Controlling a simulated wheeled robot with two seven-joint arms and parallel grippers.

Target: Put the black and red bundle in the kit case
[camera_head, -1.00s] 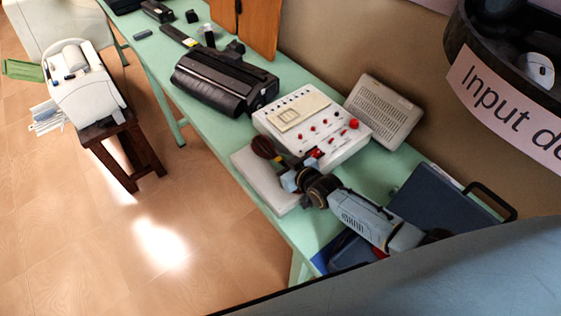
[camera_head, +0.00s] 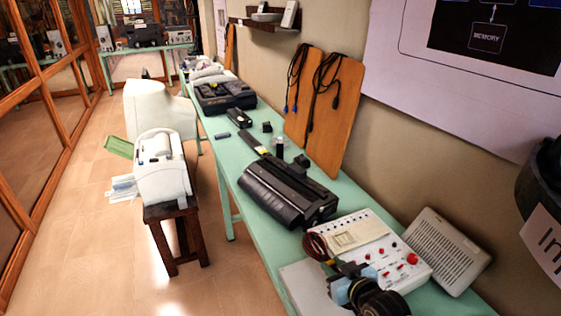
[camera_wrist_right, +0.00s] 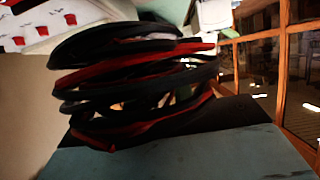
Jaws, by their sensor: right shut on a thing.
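The black and red bundle (camera_head: 318,247) is a coil of cable at the near end of the green table, and its loops fill the middle of the right wrist view (camera_wrist_right: 140,85). My right gripper (camera_head: 338,268) is shut on the bundle, beside the white panel with red knobs. An open black case (camera_head: 222,97) with dark contents sits farther along the table. It looks like the kit case, though I cannot be sure. My left gripper is not in view.
A white panel (camera_head: 362,243) and a black printer-like device (camera_head: 287,192) stand along the green table (camera_head: 222,151). Small black items and wooden boards (camera_head: 334,115) with hanging cables stand beyond. A white machine on a dark stool (camera_head: 176,212) is left; floor is open between.

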